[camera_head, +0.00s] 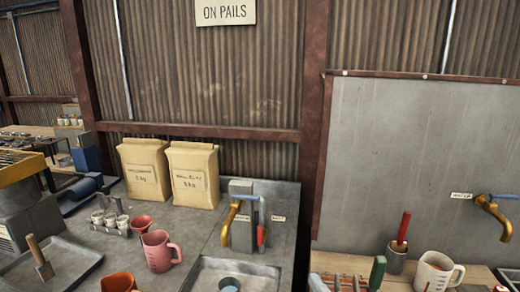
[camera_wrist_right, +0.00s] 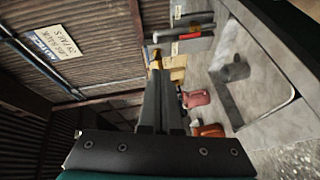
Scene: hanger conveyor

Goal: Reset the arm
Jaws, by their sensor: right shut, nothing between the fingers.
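My right gripper (camera_wrist_right: 157,72) shows in the right wrist view, its two long grey fingers together with nothing between them. It points past the metal counter toward the corrugated wall. I cannot make out either gripper in the head view. My left gripper is not in view.
The counter (camera_head: 210,245) holds two paper sacks (camera_head: 193,175), a pink jug (camera_head: 160,252), an orange cup (camera_head: 118,282) and a brass tap (camera_head: 232,220). A second brass tap (camera_head: 494,215), a white jug (camera_head: 435,272) and handled tools (camera_head: 377,272) are at the right.

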